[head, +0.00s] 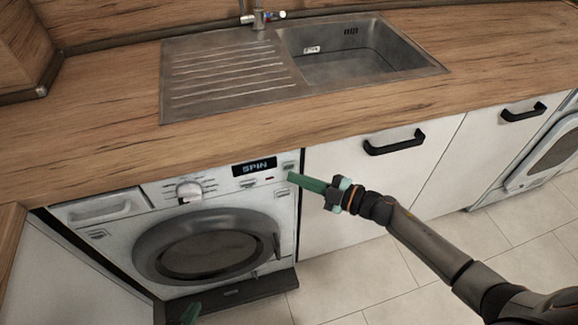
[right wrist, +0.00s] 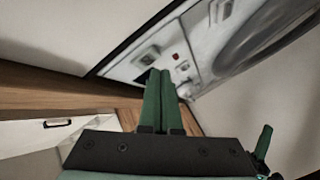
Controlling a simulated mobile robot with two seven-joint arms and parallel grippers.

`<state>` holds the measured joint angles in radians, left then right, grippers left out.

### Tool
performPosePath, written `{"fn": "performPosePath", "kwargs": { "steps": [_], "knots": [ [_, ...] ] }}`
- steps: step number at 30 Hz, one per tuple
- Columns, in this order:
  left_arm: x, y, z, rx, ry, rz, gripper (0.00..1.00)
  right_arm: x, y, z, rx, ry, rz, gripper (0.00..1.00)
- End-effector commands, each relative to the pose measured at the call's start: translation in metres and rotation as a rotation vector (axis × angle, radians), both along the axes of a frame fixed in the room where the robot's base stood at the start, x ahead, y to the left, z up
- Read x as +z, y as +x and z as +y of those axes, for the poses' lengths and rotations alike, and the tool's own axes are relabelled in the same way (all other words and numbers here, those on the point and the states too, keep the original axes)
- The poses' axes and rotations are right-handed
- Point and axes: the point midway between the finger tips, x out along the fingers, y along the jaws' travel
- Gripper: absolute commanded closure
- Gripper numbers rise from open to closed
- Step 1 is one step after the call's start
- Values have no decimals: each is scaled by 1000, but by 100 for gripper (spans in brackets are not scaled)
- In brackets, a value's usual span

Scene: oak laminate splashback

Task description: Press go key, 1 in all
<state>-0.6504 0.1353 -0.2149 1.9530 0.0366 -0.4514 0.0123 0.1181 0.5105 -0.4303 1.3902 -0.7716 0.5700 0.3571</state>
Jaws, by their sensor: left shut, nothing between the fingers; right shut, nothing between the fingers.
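The white washing machine (head: 120,232) stands under the counter, its display (head: 254,168) reading SPIN. A pale key (head: 288,166) sits at the right end of its panel, and another small key (head: 248,184) is below the display. I cannot read their labels, so I cannot tell which is the go key. My right gripper (head: 292,177) is shut and empty, its green fingertips just in front of the panel's right end. In the right wrist view the fingertips (right wrist: 160,72) are close to a key (right wrist: 148,57); contact cannot be told. My left gripper (head: 190,313) shows only as a green tip, low in front of the machine.
A round dial (head: 188,191) and a drawer (head: 104,207) are left on the panel, above the round door (head: 208,249). The wooden counter (head: 120,155) overhangs the panel, with a steel sink (head: 355,60). A white cupboard (head: 335,205) with black handles is to the right.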

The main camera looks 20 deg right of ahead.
Motion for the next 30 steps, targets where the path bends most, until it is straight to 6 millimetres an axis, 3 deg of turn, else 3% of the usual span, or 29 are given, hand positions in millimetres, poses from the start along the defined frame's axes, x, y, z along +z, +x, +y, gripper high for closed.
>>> {"fn": "performPosePath", "kwargs": {
  "steps": [30],
  "knots": [
    [-3, -5, 1, 1, 2, 10, 100, 0, 0, 0, 0, 0, 0, 100]
  ]
}}
